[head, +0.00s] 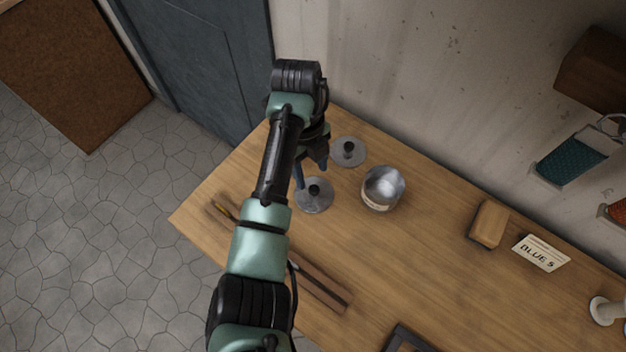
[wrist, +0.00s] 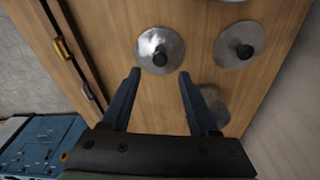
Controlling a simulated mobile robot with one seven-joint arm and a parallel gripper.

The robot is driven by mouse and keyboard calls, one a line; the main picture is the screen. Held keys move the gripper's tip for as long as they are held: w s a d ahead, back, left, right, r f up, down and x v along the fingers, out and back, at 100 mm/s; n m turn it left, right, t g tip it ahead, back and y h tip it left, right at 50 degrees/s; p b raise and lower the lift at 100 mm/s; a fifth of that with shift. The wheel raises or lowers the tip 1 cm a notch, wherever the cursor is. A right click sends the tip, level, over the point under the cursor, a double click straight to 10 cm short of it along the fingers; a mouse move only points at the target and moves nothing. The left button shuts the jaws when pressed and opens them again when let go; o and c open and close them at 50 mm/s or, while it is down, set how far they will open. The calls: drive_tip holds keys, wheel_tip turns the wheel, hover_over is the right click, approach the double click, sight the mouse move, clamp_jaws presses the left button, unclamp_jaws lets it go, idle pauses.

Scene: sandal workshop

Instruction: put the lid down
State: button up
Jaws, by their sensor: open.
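One round metal lid with a dark knob (head: 314,203) lies flat on the wooden table (head: 240,180). It also shows in the wrist view (wrist: 150,57), just beyond and between my fingertips. A second similar lid (head: 359,157) lies nearer the wall; it also shows in the wrist view (wrist: 228,53). A grey round shape (wrist: 213,98) sits partly behind my right finger in the wrist view; I cannot tell whether it is another lid. My gripper (head: 310,173) is open with nothing between its fingers (wrist: 160,73), above the table beside the first lid.
An open metal pot (head: 382,205) stands right of the lids. Dark wooden strips (head: 320,287) lie along the front edge. A brown block (head: 489,223) and a "BLUE 5" card (head: 541,253) are farther right. Clear tabletop lies between pot and block.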

wheel_tip(320, 180, up, 6)
drive_tip(key=shift+w+a, duration=0.25)
drive_tip(key=shift+s, duration=0.1)
idle(0.4)
